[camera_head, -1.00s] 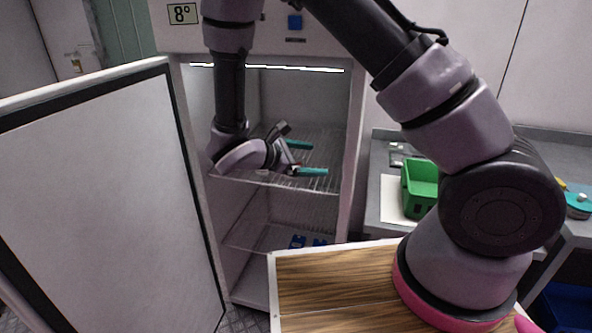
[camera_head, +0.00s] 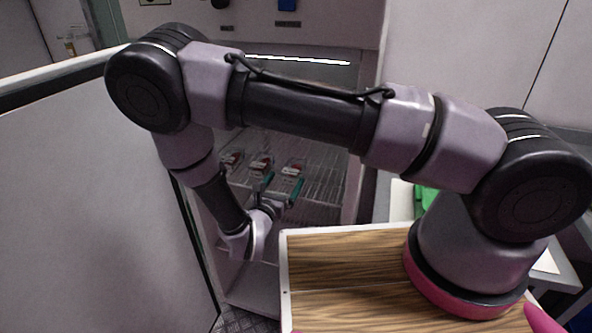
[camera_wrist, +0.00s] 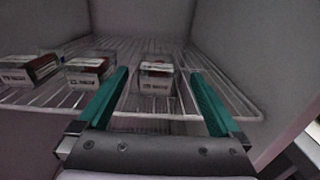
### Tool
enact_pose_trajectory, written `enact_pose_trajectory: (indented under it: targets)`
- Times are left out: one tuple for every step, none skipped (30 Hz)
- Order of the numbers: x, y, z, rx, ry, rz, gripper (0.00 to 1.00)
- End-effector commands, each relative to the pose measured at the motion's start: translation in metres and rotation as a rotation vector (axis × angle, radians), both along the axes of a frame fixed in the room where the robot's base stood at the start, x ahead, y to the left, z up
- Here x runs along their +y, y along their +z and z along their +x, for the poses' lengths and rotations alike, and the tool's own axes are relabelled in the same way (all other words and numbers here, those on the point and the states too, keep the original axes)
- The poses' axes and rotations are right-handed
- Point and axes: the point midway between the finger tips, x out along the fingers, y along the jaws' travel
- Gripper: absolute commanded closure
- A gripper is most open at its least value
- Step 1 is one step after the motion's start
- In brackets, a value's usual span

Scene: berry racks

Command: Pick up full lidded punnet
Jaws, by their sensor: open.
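Three small clear punnets with red contents and white labels stand in a row on a wire shelf of the open cabinet. In the wrist view the right punnet (camera_wrist: 157,84) appears between the two teal fingers, the middle punnet (camera_wrist: 88,73) is left of them, and the left punnet (camera_wrist: 28,72) is at the far left. In the head view they are the right punnet (camera_head: 293,170), middle punnet (camera_head: 261,164) and left punnet (camera_head: 231,160). My gripper (camera_head: 282,185) is open and empty at the shelf front; it also shows in the wrist view (camera_wrist: 160,80).
The wire shelf (camera_head: 325,190) has free room right of the punnets. Cabinet walls bound it on both sides. The open white door (camera_head: 80,200) stands left of my arm. A green crate (camera_head: 427,198), mostly hidden by my arm, is on the right-hand counter.

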Motion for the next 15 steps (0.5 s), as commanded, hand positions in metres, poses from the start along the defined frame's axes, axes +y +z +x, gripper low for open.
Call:
enact_pose_trajectory:
  targets:
    - [-0.005, 0.0, 0.009, 0.0, -0.004, 0.0, 0.0]
    - [-0.007, 0.0, 0.013, 0.001, -0.005, 0.0, 0.0]
    - [-0.009, 0.0, 0.019, 0.001, -0.004, 0.0, 0.0]
    - [-0.011, -0.001, 0.023, 0.001, -0.004, 0.0, 0.0]
    - [-0.012, -0.001, 0.026, 0.001, -0.004, 0.0, 0.0]
    - [-0.014, -0.001, 0.029, 0.001, -0.004, 0.0, 0.0]
    - [-0.014, -0.001, 0.031, 0.001, -0.003, 0.0, 0.0]
    - [-0.015, -0.001, 0.033, 0.001, -0.002, 0.0, 0.0]
    - [-0.016, -0.001, 0.035, 0.001, -0.002, 0.0, 0.0]
    - [-0.017, -0.001, 0.037, 0.001, -0.003, 0.0, 0.0]
    - [-0.018, -0.002, 0.04, 0.001, -0.004, 0.0, 0.0]
    - [-0.019, -0.003, 0.044, 0.001, -0.005, 0.0, 0.0]
    - [-0.021, -0.004, 0.049, 0.001, -0.005, 0.0, 0.0]
    - [-0.022, -0.005, 0.053, 0.001, -0.006, 0.0, 0.0]
    - [-0.024, -0.006, 0.059, 0.0, -0.006, 0.001, 0.0]
